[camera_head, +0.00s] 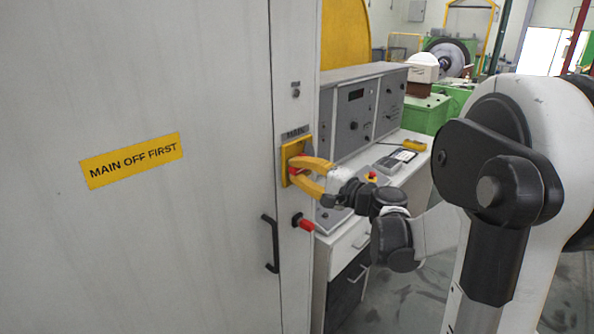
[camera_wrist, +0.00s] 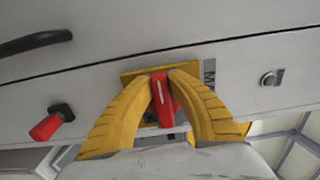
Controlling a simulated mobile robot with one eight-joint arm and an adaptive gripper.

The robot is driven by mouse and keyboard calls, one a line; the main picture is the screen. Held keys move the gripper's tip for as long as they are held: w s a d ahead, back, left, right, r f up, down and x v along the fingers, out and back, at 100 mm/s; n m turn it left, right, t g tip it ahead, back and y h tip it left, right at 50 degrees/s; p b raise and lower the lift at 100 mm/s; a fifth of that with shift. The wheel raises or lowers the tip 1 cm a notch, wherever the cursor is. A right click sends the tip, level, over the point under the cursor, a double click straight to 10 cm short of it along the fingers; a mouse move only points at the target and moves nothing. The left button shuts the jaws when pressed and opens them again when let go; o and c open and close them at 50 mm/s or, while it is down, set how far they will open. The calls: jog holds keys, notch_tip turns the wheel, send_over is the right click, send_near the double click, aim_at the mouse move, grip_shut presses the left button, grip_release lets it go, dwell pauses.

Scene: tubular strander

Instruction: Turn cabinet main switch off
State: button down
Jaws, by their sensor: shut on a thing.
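The cabinet main switch is a red handle (camera_wrist: 162,100) with a white line on it, set on a yellow plate (camera_wrist: 128,76). In the head view the yellow plate (camera_head: 284,168) sits on the narrow right-hand panel of the grey cabinet (camera_head: 215,60). My gripper (camera_wrist: 166,80) has its two yellow fingers on either side of the red handle, shut on it. In the head view my gripper (camera_head: 296,170) hides most of the handle. In the wrist view the white line runs nearly up and down the picture.
A black door handle (camera_head: 270,243) and a red lever (camera_head: 303,222) stick out below the switch. A small lock (camera_head: 295,90) is above it. A control desk (camera_head: 355,115) stands just right of the cabinet. A yellow label (camera_head: 132,160) reads MAIN OFF FIRST.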

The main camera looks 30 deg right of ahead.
dwell(0.3)
jog(key=c, duration=1.3)
grip_release()
jog(key=v, duration=1.2)
